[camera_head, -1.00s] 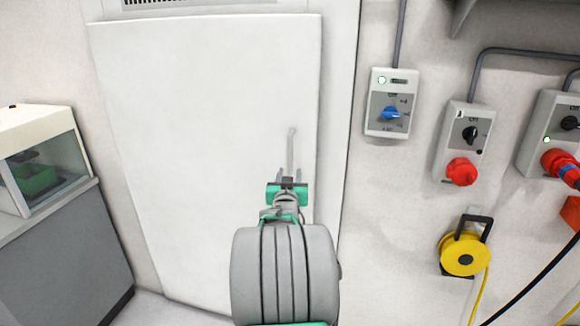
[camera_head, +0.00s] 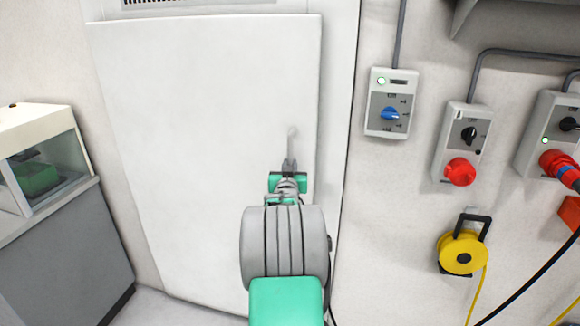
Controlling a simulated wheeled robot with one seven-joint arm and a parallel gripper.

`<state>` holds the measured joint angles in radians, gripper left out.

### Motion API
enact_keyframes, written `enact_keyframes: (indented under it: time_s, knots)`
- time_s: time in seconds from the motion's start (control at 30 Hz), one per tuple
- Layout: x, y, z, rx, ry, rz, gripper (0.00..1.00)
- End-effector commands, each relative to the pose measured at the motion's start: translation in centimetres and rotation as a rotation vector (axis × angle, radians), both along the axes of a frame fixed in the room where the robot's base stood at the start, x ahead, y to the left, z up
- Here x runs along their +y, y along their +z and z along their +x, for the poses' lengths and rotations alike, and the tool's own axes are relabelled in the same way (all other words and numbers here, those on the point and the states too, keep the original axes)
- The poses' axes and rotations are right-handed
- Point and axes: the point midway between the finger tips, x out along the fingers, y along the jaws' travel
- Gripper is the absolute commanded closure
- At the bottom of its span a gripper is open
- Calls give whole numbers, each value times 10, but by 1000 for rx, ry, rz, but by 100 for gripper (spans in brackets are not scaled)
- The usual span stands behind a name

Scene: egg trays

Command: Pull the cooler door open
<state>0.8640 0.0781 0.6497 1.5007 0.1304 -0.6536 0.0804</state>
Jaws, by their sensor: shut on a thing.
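The cooler door (camera_head: 200,130) is a large white panel in the middle left of the head view. It looks shut or nearly so against its frame (camera_head: 341,100). A slim grey vertical handle (camera_head: 291,143) stands near the door's right edge, and its top shows above my gripper. My gripper (camera_head: 290,166) is at the handle and shut on it. My wrist and arm hide the handle's lower part and some of the door below it.
A cabinet with a glass-fronted case (camera_head: 45,160) stands at the left. On the right wall are a control box with a blue knob (camera_head: 390,114), a box with a red plug (camera_head: 460,171) and a yellow cable reel (camera_head: 462,252).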

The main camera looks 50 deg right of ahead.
Motion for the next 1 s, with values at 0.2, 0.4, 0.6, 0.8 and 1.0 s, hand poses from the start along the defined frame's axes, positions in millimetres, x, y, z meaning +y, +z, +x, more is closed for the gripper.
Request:
enact_keyframes:
  time_s: [0.2,0.4,0.6,0.8,1.0]
  knots:
    - [0,0,0,0,0,0,100]
    - [0,0,0,0,-1,0,100]
    - [0,0,0,0,-1,0,100]
    - [0,0,0,0,-1,0,100]
    - [0,0,0,0,-1,0,100]
